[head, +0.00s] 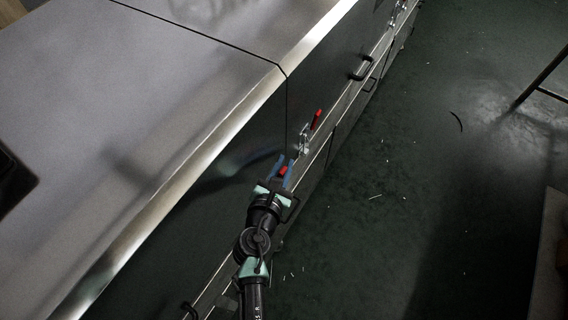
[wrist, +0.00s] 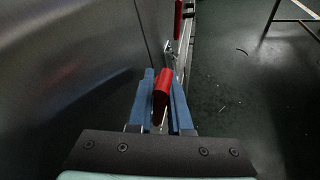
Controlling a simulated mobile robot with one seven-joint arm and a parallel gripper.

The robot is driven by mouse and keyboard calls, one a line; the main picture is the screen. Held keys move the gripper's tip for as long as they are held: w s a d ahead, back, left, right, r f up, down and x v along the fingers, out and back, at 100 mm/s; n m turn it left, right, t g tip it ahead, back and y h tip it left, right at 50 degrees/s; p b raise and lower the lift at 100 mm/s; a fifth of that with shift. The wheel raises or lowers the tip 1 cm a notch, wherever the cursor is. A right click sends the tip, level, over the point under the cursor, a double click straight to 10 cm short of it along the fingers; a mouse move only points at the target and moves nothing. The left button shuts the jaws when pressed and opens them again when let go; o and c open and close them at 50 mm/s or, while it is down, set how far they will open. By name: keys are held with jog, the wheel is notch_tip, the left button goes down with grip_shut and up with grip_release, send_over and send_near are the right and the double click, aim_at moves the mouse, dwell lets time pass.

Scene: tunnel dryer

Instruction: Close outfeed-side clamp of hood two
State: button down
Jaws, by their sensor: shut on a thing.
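My gripper (head: 282,168) is at the side of the metal housing, with its blue fingers on either side of a red clamp handle (head: 283,171). In the wrist view the red handle (wrist: 161,90) stands between the two fingers (wrist: 166,98), and my gripper is shut on it. The fingers and the handle hide most of that clamp's metal body. A second clamp with a red handle (head: 317,118) sits farther along, just past the vertical seam; its handle sticks up. Its red handle also shows at the top of the wrist view (wrist: 178,18). I cannot tell which clamp is outfeed-side.
The grey hood top (head: 170,70) and its bright edge run along the left of my arm. Black pull handles (head: 361,69) stick out from the side farther along. The dark green floor (head: 400,190) to the right is mostly open, with small scraps. A stand's leg (head: 535,80) is at upper right.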

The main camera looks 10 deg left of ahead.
jog(key=c, duration=0.8)
grip_release()
jog(key=shift+c, duration=0.2)
jog(key=shift+f, duration=0.15)
